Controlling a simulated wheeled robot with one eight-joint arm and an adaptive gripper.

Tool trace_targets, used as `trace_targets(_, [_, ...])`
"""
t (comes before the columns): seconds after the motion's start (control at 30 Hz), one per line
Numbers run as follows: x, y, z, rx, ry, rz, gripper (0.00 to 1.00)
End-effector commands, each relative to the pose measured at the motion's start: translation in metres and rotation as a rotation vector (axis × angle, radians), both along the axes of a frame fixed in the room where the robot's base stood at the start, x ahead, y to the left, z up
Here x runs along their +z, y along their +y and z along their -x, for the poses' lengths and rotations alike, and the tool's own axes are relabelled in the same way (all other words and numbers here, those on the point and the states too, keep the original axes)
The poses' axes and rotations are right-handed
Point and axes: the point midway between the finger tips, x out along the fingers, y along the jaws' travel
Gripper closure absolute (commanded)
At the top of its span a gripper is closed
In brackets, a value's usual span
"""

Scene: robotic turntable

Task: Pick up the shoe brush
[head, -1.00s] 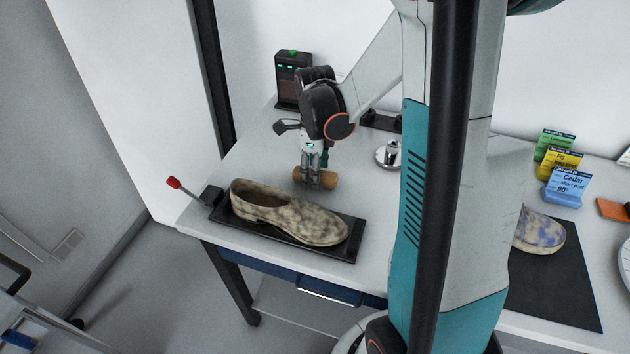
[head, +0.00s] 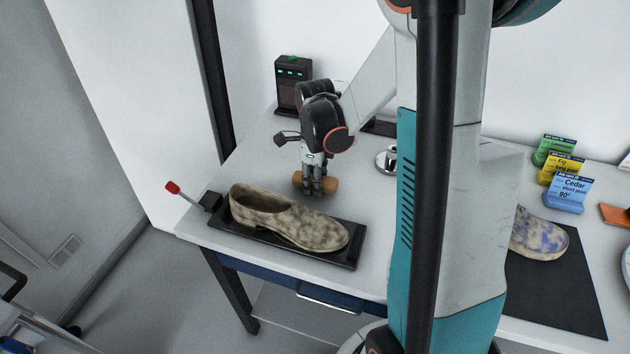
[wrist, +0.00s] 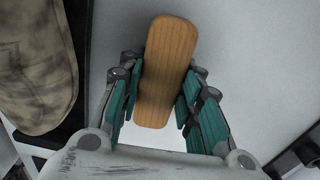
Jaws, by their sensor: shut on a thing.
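The shoe brush shows its wooden back (wrist: 168,62) in the wrist view, between the two teal finger pads. In the head view the brush (head: 331,185) is a small tan piece at the fingertips, behind the shoe. My gripper (wrist: 160,95) is shut on the brush, with one finger on each long side. In the head view my gripper (head: 316,180) points down over the table. I cannot tell whether the brush touches the tabletop; its bristles are hidden underneath.
A mottled shoe (head: 290,222) lies on a black tray (head: 345,258) just in front of my gripper. A red-tipped lever (head: 173,188) stands at the left. A small metal part (head: 386,160) is to the right, and a black box (head: 292,85) stands behind.

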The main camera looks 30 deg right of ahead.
Motion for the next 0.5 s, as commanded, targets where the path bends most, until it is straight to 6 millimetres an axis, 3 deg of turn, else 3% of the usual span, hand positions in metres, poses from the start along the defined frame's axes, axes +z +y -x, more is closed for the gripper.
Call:
trace_targets(0.27, [0.033, 0.000, 0.000, 0.000, 0.000, 0.000, 0.92])
trace_targets(0.5, [0.097, 0.000, 0.001, 0.000, 0.000, 0.000, 0.92])
